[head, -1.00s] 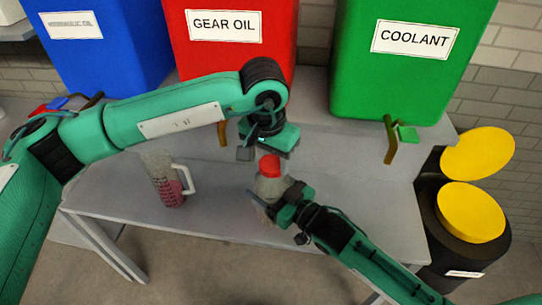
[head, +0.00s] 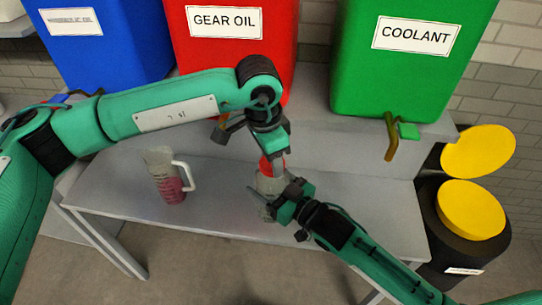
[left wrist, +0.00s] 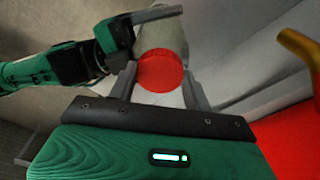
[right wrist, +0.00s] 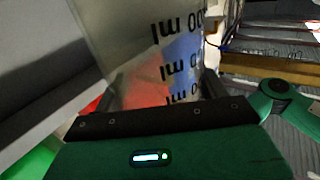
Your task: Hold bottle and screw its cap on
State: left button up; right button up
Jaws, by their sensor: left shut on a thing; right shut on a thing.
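A translucent grey bottle (head: 267,184) stands upright over the workbench in the head view, with a red cap (head: 265,166) at its top. My right gripper (head: 272,198) is shut around the bottle's body from the right. In the right wrist view the bottle (right wrist: 145,45) fills the space between the fingers and shows dark ml markings. My left gripper (head: 273,158) comes from above, its fingers on the cap's sides. The left wrist view shows the round red cap (left wrist: 160,70) between both fingers. The seam between cap and bottle neck is hidden, so I cannot tell how tightly it sits.
A measuring jug (head: 166,176) with red liquid stands on the grey workbench (head: 215,212) at left. Behind are blue (head: 105,45), red (head: 235,60) and green (head: 395,75) containers with taps. Drums with yellow lids (head: 470,210) stand at right.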

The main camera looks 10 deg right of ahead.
pick_arm(q)
jog(key=o, duration=0.9)
jog(key=shift+r, duration=2.25)
jog(key=shift+c, duration=0.2)
